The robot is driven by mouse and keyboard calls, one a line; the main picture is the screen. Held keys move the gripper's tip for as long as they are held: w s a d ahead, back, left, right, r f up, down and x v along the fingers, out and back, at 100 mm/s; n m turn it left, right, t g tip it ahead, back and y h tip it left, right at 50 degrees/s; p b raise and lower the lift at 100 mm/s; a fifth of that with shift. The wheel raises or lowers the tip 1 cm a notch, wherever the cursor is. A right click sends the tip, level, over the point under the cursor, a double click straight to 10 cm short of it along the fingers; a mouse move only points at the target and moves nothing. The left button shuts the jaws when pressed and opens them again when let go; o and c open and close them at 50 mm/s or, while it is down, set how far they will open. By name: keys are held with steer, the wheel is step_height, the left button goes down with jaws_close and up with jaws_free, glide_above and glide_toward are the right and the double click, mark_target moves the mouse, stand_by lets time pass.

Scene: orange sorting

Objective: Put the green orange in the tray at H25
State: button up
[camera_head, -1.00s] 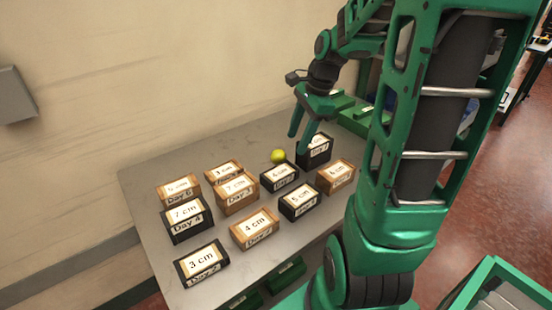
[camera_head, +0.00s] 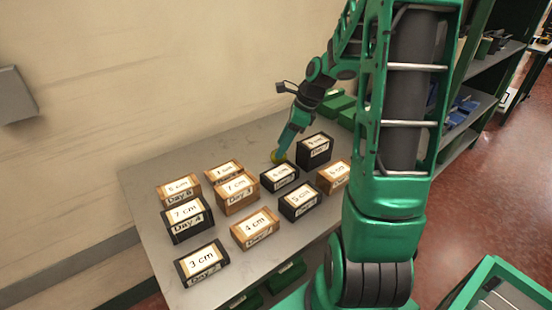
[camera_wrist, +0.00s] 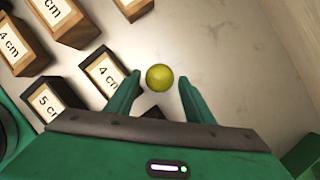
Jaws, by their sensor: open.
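The green orange (camera_wrist: 160,77) is a small yellow-green ball on the grey table. In the wrist view it lies between the tips of my gripper (camera_wrist: 158,82), with a gap on each side. The fingers are open and hold nothing. In the head view my gripper (camera_head: 284,150) reaches down at the orange (camera_head: 278,157), and the fingers partly hide it. I cannot make out a tray marked H25.
Several black and wooden labelled boxes stand on the table (camera_head: 150,190). Green bins (camera_head: 335,104) stand behind. Bare table lies beyond the orange.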

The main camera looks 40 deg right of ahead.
steer(key=x, duration=0.4)
steer(key=shift+d+f, duration=0.15)
steer(key=shift+f, duration=0.3)
steer(key=c, duration=0.8)
steer(key=shift+c, duration=0.2)
steer(key=shift+r, duration=0.55)
steer(key=r, duration=0.3)
steer(key=shift+s+a+r, duration=0.1)
steer(key=shift+a+r, duration=0.2)
steer(key=shift+a, duration=0.1)
steer(key=s+a+r, duration=0.4)
steer(key=a+r, duration=0.2)
steer(key=a, duration=0.4)
